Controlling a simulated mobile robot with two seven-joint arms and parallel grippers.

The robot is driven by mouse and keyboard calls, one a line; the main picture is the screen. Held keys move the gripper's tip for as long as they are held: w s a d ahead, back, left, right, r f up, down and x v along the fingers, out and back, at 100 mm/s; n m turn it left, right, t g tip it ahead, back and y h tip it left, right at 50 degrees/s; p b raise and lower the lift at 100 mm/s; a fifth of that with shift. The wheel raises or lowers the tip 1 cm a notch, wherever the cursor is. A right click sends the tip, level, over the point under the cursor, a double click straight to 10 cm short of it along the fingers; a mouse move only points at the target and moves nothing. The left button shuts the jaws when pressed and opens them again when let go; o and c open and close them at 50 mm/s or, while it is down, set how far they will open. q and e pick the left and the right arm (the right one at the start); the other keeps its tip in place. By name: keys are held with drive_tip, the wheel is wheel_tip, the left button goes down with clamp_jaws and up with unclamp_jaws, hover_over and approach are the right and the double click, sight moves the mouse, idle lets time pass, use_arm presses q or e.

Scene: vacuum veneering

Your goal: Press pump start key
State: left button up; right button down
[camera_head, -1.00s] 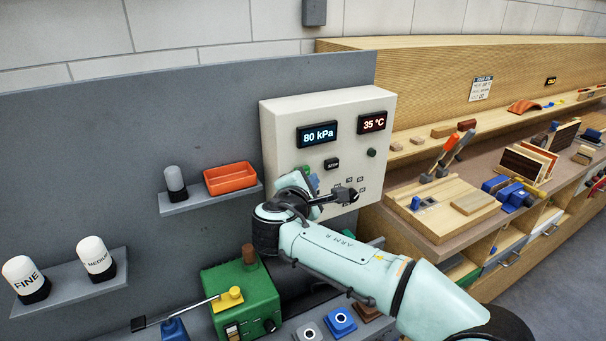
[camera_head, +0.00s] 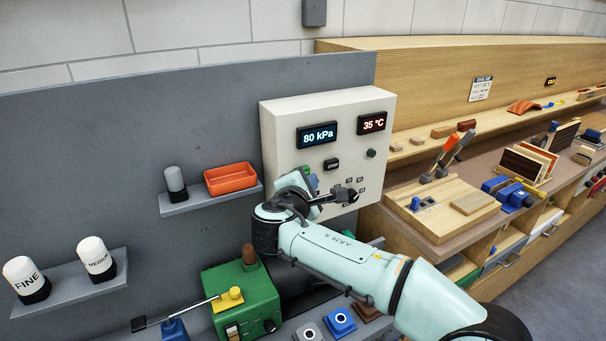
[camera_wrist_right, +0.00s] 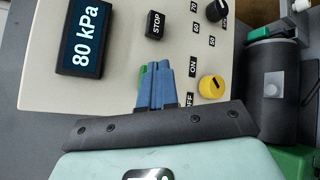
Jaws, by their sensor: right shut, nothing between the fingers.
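The cream control panel (camera_head: 282,145) stands against the grey wall, with a blue 80 kPa display (camera_head: 319,135) and a red 35 °C display (camera_head: 372,122). A green key (camera_wrist_right: 143,78), likely the pump start key, shows in the right wrist view beside my fingers, which partly hide it. My right gripper (camera_wrist_right: 156,68) has its blue fingers shut and empty, over the panel below the black STOP key (camera_wrist_right: 155,25). In the head view the right gripper (camera_head: 313,182) is partly hidden by its wrist. I cannot tell whether the fingertips touch the key. My left gripper is out of view.
A yellow knob (camera_wrist_right: 212,88) and a black knob (camera_wrist_right: 217,10) sit to the right of the fingers in the wrist view. A green machine (camera_head: 242,300) stands below, and an orange tray (camera_head: 230,178) rests on a shelf left of the panel. A wooden bench is right.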

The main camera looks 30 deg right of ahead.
drive_tip(key=shift+w, duration=0.4)
drive_tip(key=shift+w+d+p, duration=0.1)
drive_tip(key=shift+w+p, duration=0.35)
drive_tip(key=shift+p, duration=0.05)
idle(0.5)
drive_tip(key=shift+s+b, duration=0.65)
drive_tip(key=shift+s, duration=0.35)
drive_tip(key=s+b, duration=0.1)
drive_tip(key=s, duration=0.1)
drive_tip(key=s+b, duration=0.1)
drive_tip(key=s, duration=0.1)
drive_tip(key=s+a+b, duration=0.1)
drive_tip(key=s, duration=0.1)
drive_tip(key=shift+w, duration=0.1)
idle(0.6)
